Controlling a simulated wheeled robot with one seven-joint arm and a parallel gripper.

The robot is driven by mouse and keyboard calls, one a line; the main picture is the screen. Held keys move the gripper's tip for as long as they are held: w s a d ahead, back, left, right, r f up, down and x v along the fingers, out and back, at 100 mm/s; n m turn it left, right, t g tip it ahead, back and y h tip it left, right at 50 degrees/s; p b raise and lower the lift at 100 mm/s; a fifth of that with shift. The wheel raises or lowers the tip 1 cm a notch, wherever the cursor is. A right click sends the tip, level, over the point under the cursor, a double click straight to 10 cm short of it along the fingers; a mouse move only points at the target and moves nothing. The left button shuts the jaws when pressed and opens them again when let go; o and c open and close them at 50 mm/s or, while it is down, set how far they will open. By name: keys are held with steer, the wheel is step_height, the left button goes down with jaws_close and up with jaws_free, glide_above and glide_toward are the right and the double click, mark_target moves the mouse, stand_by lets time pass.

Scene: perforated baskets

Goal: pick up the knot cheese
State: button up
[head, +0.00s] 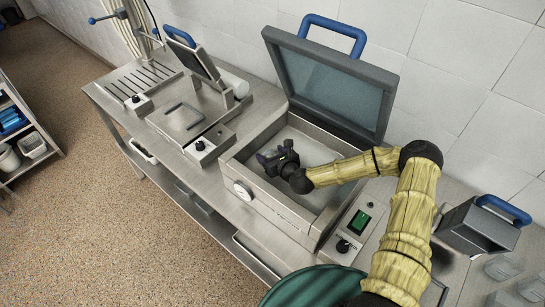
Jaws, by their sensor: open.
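My gripper (268,157) is inside the opening of a steel basin (235,172) with a raised lid (330,92), on the metal counter. The gripper is dark and small in the head view, and its jaws are open. I cannot make out a knot cheese in this view. The gripper and forearm cover part of the basin floor, so what lies beneath them is hidden. I cannot tell whether the gripper touches anything.
A steel appliance with a raised plate (194,60) stands left of the basin. A control box (358,225) is at its right, and a steel box with a blue handle (478,226) stands further right. The tiled wall is close behind.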

mark_target(272, 151)
steer(key=c, duration=1)
steer(key=shift+c, duration=0.2)
steer(key=shift+r, duration=0.1)
step_height(272, 151, up, 10)
steer(key=b, duration=0.2)
steer(key=shift+b, duration=0.35)
